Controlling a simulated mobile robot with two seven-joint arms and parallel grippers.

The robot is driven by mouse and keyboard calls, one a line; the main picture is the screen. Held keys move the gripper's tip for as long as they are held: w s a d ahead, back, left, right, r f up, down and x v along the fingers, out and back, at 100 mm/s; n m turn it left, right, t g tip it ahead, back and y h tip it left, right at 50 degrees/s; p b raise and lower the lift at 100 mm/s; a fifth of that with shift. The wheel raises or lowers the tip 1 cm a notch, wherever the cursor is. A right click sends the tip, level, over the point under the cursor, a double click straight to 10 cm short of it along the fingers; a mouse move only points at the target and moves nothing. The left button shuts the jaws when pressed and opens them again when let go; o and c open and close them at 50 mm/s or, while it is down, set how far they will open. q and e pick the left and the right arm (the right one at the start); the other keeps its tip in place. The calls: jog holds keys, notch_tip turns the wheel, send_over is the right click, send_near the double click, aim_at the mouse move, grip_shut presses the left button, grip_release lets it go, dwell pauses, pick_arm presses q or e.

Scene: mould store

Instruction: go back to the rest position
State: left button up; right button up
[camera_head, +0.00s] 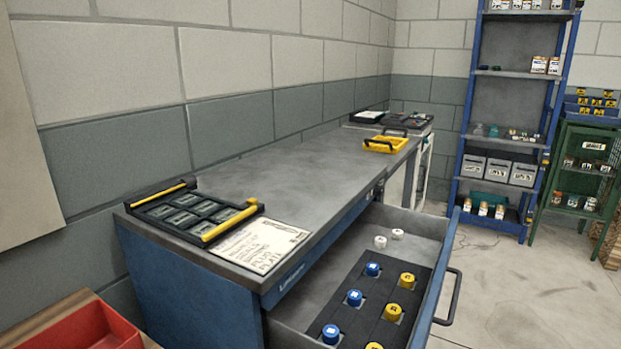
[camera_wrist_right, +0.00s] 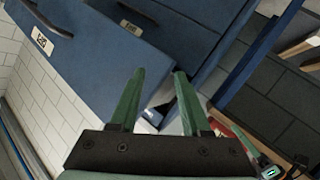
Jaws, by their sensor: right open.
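My right gripper (camera_wrist_right: 155,98) shows in the right wrist view with its two green fingers apart and nothing between them. Behind the fingers are the blue drawer fronts (camera_wrist_right: 120,50) of a cabinet, seen tilted. Neither gripper shows in the head view, and my left gripper is in no view. In the head view the blue workbench (camera_head: 190,285) has an open drawer (camera_head: 440,240) with blue knobs (camera_head: 355,297) and yellow knobs (camera_head: 392,312) in a dark insert, and two white pieces (camera_head: 380,242) behind them.
A black tray with yellow handles (camera_head: 190,208) and a written sheet (camera_head: 260,244) lie on the bench top. A yellow carrier (camera_head: 385,144) sits farther back. A red bin (camera_head: 85,328) is at lower left. A blue shelf rack (camera_head: 470,120) and green cabinet (camera_head: 560,180) stand behind clear floor.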

jog(key=a+r+m+h+p, duration=0.1)
jog(key=a+r+m+p, duration=0.15)
jog(key=a+m, duration=0.4)
pick_arm(q)
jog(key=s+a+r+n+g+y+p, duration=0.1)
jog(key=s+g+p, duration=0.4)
jog(key=p, duration=1.4)
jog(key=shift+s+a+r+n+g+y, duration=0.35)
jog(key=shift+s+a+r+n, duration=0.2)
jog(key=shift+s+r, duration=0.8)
pick_arm(e)
jog(key=s+d+r+m+g+h, duration=0.2)
jog(key=s+g, duration=0.2)
jog(key=s, duration=0.4)
jog(key=shift+s+d+r, duration=0.2)
jog(key=shift+s+r, duration=0.05)
jog(key=shift+r, duration=0.05)
